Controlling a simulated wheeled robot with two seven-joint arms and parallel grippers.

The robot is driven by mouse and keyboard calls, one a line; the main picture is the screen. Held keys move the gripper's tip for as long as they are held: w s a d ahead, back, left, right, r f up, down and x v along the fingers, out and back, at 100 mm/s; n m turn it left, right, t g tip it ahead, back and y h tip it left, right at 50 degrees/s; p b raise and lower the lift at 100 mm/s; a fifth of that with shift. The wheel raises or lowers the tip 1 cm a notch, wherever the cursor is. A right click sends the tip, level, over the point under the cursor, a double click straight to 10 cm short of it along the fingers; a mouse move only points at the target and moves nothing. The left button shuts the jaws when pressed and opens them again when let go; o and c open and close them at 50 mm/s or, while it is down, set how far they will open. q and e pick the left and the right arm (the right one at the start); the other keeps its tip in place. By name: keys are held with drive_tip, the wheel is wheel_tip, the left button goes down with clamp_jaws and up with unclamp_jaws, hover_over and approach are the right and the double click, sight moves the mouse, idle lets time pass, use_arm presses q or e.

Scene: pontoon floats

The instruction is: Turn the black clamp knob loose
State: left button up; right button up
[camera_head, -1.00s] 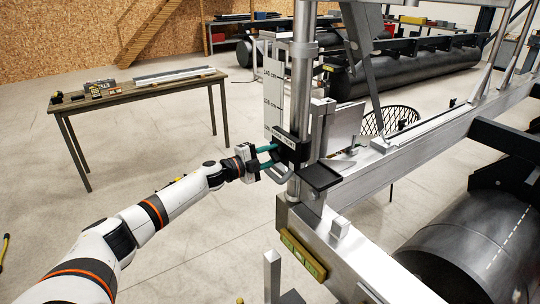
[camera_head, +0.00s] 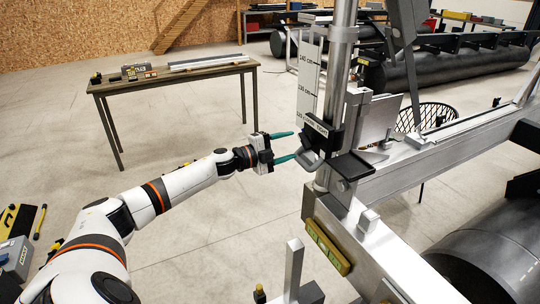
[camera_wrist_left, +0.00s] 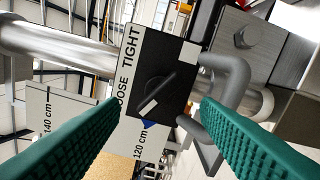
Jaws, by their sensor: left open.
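The black clamp knob (camera_wrist_left: 160,90) shows between my fingers in the left wrist view, on a black square block. Its bar lies diagonally, the white-marked end pointing lower left, towards the word LOOSE on the white label (camera_wrist_left: 130,50); TIGHT stands higher up. In the head view the black clamp (camera_head: 325,136) sits on the upright metal post (camera_head: 341,70); the knob itself is hard to make out there. My left gripper (camera_head: 293,145) is open and empty, its teal fingers pointing at the clamp from the left, a little apart from it. My right gripper is not in view.
A bent grey handle (camera_wrist_left: 235,85) stands out beside the knob, close to my right-hand finger. A white scale board (camera_head: 308,75) runs up beside the post. A table (camera_head: 175,83) stands behind; floor between is clear.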

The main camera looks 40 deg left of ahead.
use_arm(q)
drive_tip(key=b+v, duration=0.2)
drive_tip(key=v, duration=0.4)
drive_tip(key=shift+s, duration=0.25)
idle(0.3)
